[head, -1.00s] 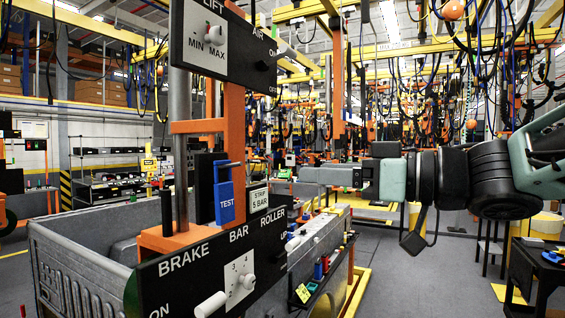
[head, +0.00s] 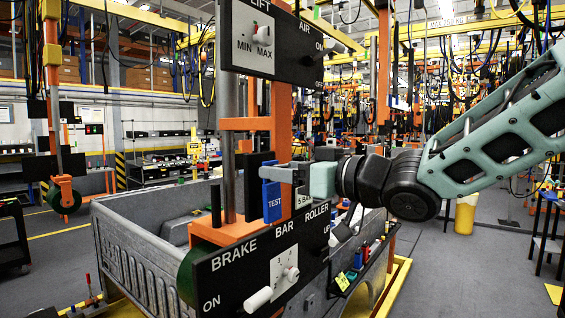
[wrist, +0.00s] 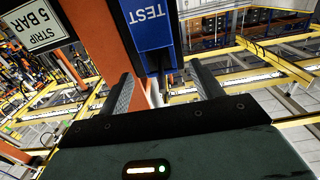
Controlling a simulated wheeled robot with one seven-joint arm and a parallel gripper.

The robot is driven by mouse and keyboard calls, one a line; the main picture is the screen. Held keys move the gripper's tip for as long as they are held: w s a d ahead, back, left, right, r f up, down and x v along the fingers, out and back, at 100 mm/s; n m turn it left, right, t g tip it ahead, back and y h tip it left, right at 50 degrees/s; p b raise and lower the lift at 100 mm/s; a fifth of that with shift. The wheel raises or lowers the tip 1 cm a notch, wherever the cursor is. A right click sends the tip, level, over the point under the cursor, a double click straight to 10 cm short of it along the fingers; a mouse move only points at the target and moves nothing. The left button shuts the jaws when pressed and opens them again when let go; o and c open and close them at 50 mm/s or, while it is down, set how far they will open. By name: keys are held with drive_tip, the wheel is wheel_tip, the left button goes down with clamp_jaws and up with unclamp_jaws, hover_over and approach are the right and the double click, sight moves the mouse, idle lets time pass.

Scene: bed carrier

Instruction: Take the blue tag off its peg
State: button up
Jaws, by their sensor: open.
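The blue tag (head: 272,196), marked TEST, hangs upright on the orange frame, between the LIFT panel above and the BRAKE BAR ROLLER panel below. My gripper (head: 272,173) reaches in from the right at the height of the tag's top part. In the wrist view the tag (wrist: 150,25) stands ahead, between and beyond the two open fingers (wrist: 160,85). I cannot tell whether a finger touches it. The peg is not clear in either view.
A white STRIP 5 BAR label (wrist: 35,25) sits close beside the tag. The orange upright (head: 284,110) and the BRAKE panel (head: 240,270) with its white lever (head: 258,299) are near.

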drive_tip(key=shift+w+a, duration=0.4)
drive_tip(key=shift+a, duration=0.15)
drive_tip(key=c, duration=1.3)
drive_tip(key=shift+s+d+r+p, duration=0.25)
drive_tip(key=shift+s+d+p, duration=0.1)
drive_tip(key=shift+s+d, duration=0.25)
drive_tip(key=shift+s+d+r+p, duration=0.2)
drive_tip(key=shift+s+d+p, duration=0.2)
drive_tip(key=shift+d, duration=0.3)
drive_tip(key=shift+s+d+r+p, duration=0.25)
drive_tip(key=shift+s+d+p, duration=0.1)
drive_tip(key=shift+s+d, duration=0.3)
drive_tip(key=shift+s+d+r+p, duration=0.25)
drive_tip(key=shift+s+d+p, duration=0.15)
drive_tip(key=shift+d, duration=0.4)
drive_tip(key=shift+s+d+r+p, duration=0.25)
drive_tip(key=shift+s+d+p, duration=0.05)
drive_tip(key=shift+s+d, duration=0.35)
drive_tip(key=shift+d+f, duration=0.1)
